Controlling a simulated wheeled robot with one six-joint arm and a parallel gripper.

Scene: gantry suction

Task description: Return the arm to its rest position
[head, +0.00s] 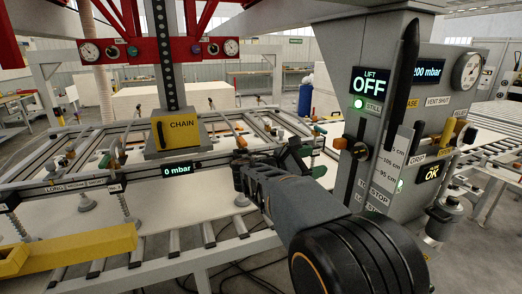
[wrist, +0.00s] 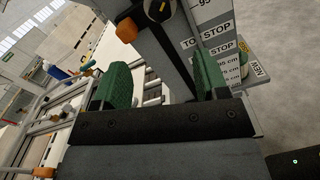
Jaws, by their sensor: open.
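My gripper (head: 297,157) is in the middle of the head view, at the end of my dark arm, which reaches in from the lower right. In the wrist view its two green fingers (wrist: 158,88) stand wide apart with nothing between them. The gripper is just left of the grey control column (head: 375,110), near its lever with an orange knob (head: 340,143). The knob also shows at the top of the wrist view (wrist: 127,30). I cannot tell the exact gap between fingers and column.
The suction frame (head: 60,187) spans the left, over pale panels on a roller table (head: 165,262). Its display reads 0 mbar (head: 177,169). A yellow beam (head: 68,250) lies at lower left. The column shows LIFT OFF (head: 371,80), 200 mbar (head: 428,71) and OK (head: 431,172).

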